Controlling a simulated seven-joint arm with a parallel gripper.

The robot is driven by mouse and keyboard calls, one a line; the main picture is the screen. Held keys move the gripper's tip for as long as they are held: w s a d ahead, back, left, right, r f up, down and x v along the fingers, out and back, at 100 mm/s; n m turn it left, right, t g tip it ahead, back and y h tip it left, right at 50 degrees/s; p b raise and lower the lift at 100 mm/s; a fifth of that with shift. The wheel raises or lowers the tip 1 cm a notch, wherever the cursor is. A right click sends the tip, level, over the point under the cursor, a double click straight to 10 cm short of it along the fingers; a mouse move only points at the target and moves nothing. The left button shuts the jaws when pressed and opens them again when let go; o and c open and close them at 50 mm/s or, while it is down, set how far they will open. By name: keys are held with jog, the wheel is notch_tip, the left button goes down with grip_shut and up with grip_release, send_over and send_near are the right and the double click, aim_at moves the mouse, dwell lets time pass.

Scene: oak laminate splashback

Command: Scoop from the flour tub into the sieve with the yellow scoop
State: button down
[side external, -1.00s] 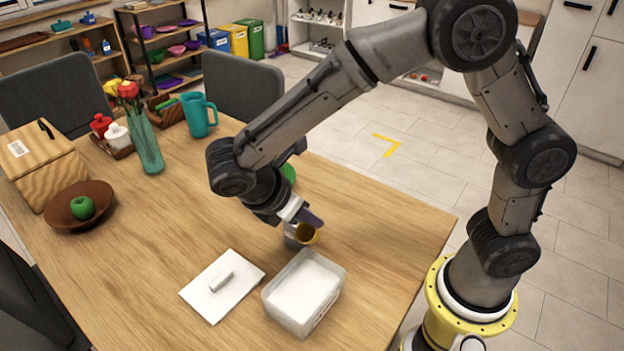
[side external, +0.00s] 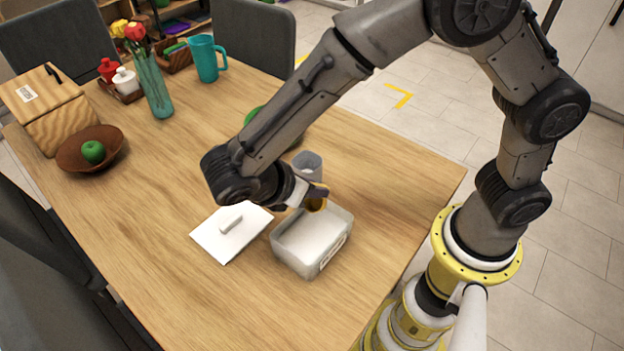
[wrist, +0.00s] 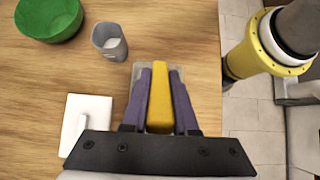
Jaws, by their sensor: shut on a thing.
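My gripper (side external: 310,196) is shut on the yellow scoop (side external: 317,205), with a purple finger on either side of it in the wrist view (wrist: 159,95). The scoop is at the back edge of the flour tub (side external: 296,263), a pale translucent box holding white flour (side external: 312,234). I cannot tell whether the scoop touches the flour. In the wrist view the scoop and fingers hide most of the tub. A grey cup-shaped vessel (side external: 308,163), seemingly the sieve, stands behind the tub; it also shows in the wrist view (wrist: 110,42).
A white lid with a handle (side external: 232,241) lies left of the tub. A green bowl (wrist: 48,18) stands beyond the grey vessel, partly hidden by my arm in the side view. A wooden bowl (side external: 80,165), vase (side external: 158,98) and teal jug (side external: 204,60) stand farther left.

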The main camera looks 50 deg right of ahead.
aim_at(318, 184)
jog(key=shift+f, duration=5.4)
jog(key=shift+a, duration=1.55)
jog(key=y, duration=0.2)
jog(key=d+y, duration=0.1)
jog(key=shift+d+f+y, duration=0.1)
jog(key=shift+d+y, duration=0.2)
jog(key=shift+y, duration=0.1)
jog(key=y, duration=0.1)
jog(key=d+y, duration=0.1)
jog(key=y, duration=0.2)
jog(key=shift+d+f+y, duration=0.3)
jog(key=shift+d, duration=0.1)
jog(key=shift+d+r, duration=0.2)
jog(key=shift+r, duration=1.05)
jog(key=shift+d+r, duration=0.2)
jog(key=shift+r, duration=1.1)
jog(key=shift+d+r, duration=0.2)
jog(key=shift+r, duration=1.05)
jog(key=shift+d+r, duration=0.1)
jog(key=shift+r, duration=0.25)
jog(key=shift+r, duration=0.15)
